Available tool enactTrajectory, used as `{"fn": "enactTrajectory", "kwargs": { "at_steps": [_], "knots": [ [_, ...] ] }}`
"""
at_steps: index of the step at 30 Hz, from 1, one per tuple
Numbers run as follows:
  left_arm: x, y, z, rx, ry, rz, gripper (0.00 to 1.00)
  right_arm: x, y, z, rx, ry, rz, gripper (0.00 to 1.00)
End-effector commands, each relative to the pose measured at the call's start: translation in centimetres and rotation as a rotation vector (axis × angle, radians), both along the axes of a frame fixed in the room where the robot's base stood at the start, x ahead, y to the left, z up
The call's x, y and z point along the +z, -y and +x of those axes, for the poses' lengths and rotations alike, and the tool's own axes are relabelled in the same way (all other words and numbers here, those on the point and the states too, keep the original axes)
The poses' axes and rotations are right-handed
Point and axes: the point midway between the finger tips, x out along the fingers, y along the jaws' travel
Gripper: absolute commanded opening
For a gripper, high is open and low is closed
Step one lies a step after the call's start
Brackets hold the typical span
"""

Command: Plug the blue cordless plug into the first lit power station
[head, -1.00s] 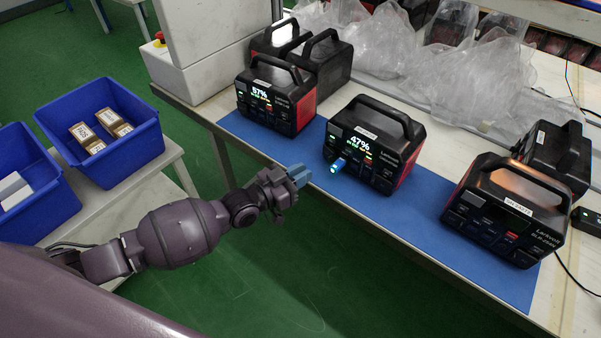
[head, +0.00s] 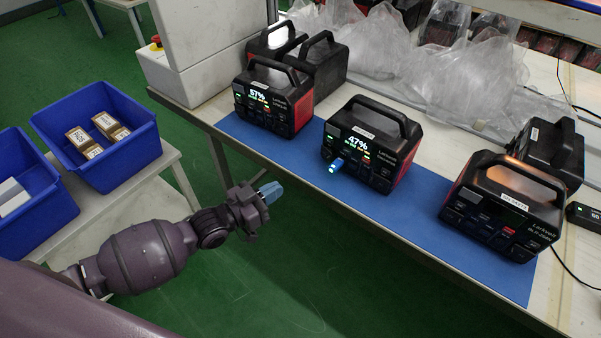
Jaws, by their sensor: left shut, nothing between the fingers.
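The left power station (head: 273,98) is black and red, and its screen is lit at 57%. The middle power station (head: 368,142) is lit at 47%. The small blue plug (head: 336,166) sticks out from the lower left of the middle station's front and has a glowing end; it appears to be seated in a socket there. The right power station (head: 503,207) has a dark screen. My left gripper (head: 271,191), with blue-grey fingertips, is shut and empty, off the table's front edge and apart from the plug. My right gripper is out of view.
The stations stand on a blue mat (head: 420,232) along the table's front. More black units stand behind them, with clear plastic bags (head: 460,85) at the back. Blue bins (head: 100,135) with boxes are on a side table at left.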

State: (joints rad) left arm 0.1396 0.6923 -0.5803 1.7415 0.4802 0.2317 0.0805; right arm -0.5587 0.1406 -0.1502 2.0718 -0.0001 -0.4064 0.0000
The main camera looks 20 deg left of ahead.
Motion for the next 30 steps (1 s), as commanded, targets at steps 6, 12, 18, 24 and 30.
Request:
{"fn": "enactTrajectory", "kwargs": {
  "at_steps": [6, 12, 18, 24, 30],
  "knots": [
    [0.0, 1.8, 2.4, 0.0, 0.001, -0.003, 0.0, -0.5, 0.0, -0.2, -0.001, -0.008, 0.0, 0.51],
    [0.0, 3.9, 5.3, -0.001, 0.001, -0.003, 0.0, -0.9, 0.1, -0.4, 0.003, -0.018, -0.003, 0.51],
    [-0.1, 5.9, 8.0, -0.001, 0.0, -0.002, 0.0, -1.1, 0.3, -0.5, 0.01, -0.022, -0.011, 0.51],
    [-0.1, 7.4, 10.1, 0.0, -0.001, -0.002, 0.0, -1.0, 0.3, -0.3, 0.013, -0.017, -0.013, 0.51],
    [0.0, 8.0, 11.0, 0.0, -0.002, -0.001, 0.0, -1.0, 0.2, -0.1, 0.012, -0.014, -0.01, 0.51]
  ]
}}
